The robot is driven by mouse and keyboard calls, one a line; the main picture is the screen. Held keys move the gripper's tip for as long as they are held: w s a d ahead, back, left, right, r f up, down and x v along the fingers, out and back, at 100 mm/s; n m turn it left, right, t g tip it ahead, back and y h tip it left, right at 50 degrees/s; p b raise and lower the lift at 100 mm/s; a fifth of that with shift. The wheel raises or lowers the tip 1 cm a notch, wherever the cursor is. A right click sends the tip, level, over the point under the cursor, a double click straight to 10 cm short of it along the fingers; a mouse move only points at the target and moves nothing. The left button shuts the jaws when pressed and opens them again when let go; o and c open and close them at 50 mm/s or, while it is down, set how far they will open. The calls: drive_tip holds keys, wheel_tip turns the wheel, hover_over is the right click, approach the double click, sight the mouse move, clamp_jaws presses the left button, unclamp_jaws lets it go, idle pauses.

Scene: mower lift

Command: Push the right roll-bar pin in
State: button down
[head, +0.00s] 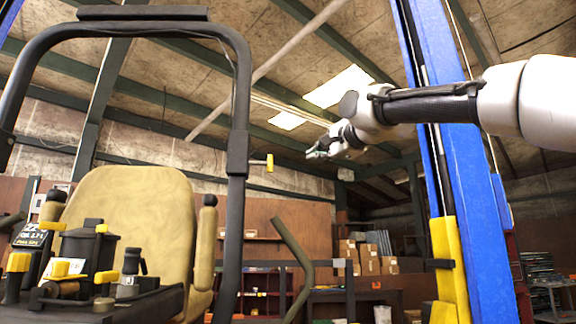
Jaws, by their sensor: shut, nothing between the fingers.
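The right roll-bar pin (269,163) has a yellow head and sticks out to the right from the black sleeve on the right post of the roll bar (238,165). A short stretch of its shaft shows between head and sleeve. My gripper (310,153) is shut and empty. In the picture it is to the right of the pin and slightly higher, with a clear gap between them. My arm reaches in from the right edge. How far apart they are in depth I cannot tell.
The mower's tan seat (130,225) and yellow-topped levers (62,270) are at lower left. A curved green-grey bar (296,262) rises below the pin. A blue lift post (462,150) with a yellow lower part stands behind my arm. Shelves with boxes (368,258) are behind.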

sight(264, 163)
drive_tip(key=w+a, duration=0.8)
drive_tip(key=shift+a, duration=0.15)
idle(0.5)
drive_tip(key=shift+w, duration=0.1)
